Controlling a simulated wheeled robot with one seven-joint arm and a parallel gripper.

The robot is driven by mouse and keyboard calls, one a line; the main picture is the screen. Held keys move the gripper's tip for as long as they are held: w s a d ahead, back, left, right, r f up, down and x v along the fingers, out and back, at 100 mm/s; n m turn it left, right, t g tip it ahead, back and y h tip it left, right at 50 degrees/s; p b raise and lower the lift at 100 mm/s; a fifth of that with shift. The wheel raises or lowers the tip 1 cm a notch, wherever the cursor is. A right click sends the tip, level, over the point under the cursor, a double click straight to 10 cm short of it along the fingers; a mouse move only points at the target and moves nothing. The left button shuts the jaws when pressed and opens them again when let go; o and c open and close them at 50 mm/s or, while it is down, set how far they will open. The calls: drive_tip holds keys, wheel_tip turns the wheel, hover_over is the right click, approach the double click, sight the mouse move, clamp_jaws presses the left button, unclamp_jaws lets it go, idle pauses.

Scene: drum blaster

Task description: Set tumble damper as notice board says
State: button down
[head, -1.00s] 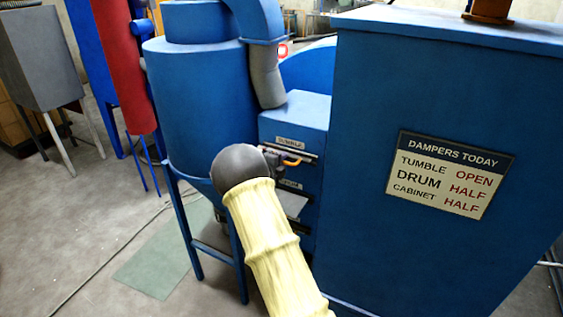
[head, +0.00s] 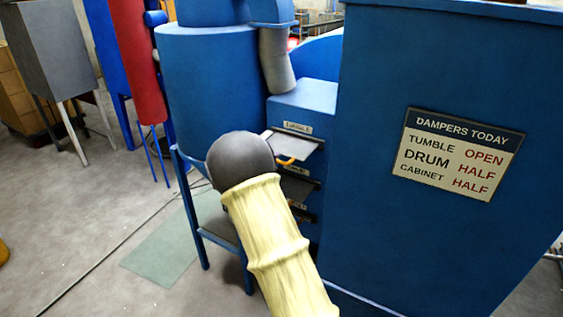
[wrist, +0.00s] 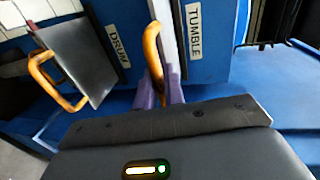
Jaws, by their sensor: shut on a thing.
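The notice board (head: 457,154) on the big blue cabinet reads DAMPERS TODAY: TUMBLE OPEN, DRUM HALF, CABINET HALF. In the head view the tumble damper (head: 297,142) is the top grey plate, jutting out of the blue box, with an orange handle (head: 285,161). In the wrist view my gripper (wrist: 162,92) has its purple fingers shut on that orange handle (wrist: 153,50), beside the TUMBLE label (wrist: 194,32). The tumble plate shows there only as a pale strip. In the head view my dark wrist hides the gripper.
The drum damper (wrist: 87,62) sticks out beside its DRUM label (wrist: 118,47), with its own orange handle (wrist: 42,75), close to my gripper. A third slot (head: 303,215) sits lowest. The blue cyclone drum (head: 210,80) stands left on legs.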

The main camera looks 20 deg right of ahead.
drive_tip(key=shift+a+f, duration=0.1)
drive_tip(key=shift+f, duration=0.05)
drive_tip(key=c, duration=1.8)
unclamp_jaws()
drive_tip(key=shift+o, duration=0.8)
drive_tip(key=shift+s+a, duration=0.2)
drive_tip(key=shift+d, duration=0.1)
